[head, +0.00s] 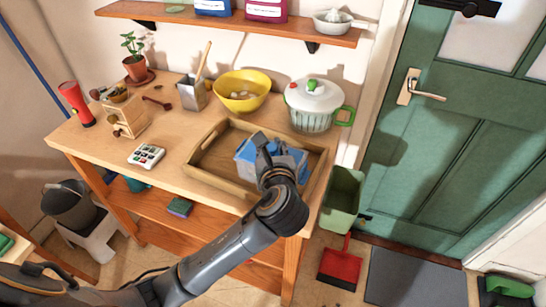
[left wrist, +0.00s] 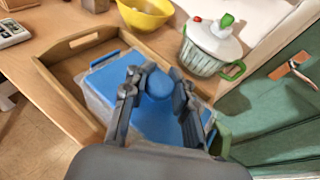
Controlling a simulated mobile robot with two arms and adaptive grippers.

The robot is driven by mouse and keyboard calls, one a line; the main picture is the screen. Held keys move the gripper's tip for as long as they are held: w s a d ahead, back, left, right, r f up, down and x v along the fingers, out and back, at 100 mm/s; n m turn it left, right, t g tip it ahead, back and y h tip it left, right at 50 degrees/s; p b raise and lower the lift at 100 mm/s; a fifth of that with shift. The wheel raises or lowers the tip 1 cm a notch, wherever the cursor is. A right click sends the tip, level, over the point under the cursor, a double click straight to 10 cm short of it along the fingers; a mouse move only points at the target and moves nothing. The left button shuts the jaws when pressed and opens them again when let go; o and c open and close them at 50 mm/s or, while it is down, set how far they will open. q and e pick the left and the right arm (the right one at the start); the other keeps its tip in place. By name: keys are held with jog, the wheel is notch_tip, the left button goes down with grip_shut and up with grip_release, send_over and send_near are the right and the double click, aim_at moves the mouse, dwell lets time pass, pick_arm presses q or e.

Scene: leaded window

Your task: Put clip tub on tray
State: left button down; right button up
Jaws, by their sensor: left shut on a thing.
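The clip tub (head: 245,157) has a blue lid and a pale see-through body. It shows over the right part of the wooden tray (head: 215,182), inside the tray's outline. I cannot tell whether it rests on the tray floor or hangs just above it. My left gripper (head: 268,152) comes down on it from above and hides part of it. In the left wrist view, the gripper (left wrist: 159,82) is shut on the round blue knob of the tub's lid (left wrist: 104,80), with the tray (left wrist: 72,64) beyond. My right gripper is not in view.
A yellow bowl (head: 241,92) and a lidded white pot (head: 313,103) stand behind the tray. A card reader (head: 147,156) lies to the left on the workbench (head: 120,185). A green bin (head: 342,200) stands beside the bench. The tray's left part is bare.

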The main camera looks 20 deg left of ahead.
pick_arm(q)
jog(key=w+f, duration=0.3)
jog(key=shift+a+f, duration=0.25)
jog(key=shift+f, duration=0.05)
jog(key=shift+f+p, duration=0.3)
jog(key=shift+f, duration=1.4)
jog(key=c, duration=1.1)
grip_release()
jog(key=shift+f, duration=0.1)
jog(key=shift+o, duration=0.2)
jog(key=shift+s+d, duration=0.1)
jog(key=b+v, duration=0.1)
jog(key=v, duration=1.1)
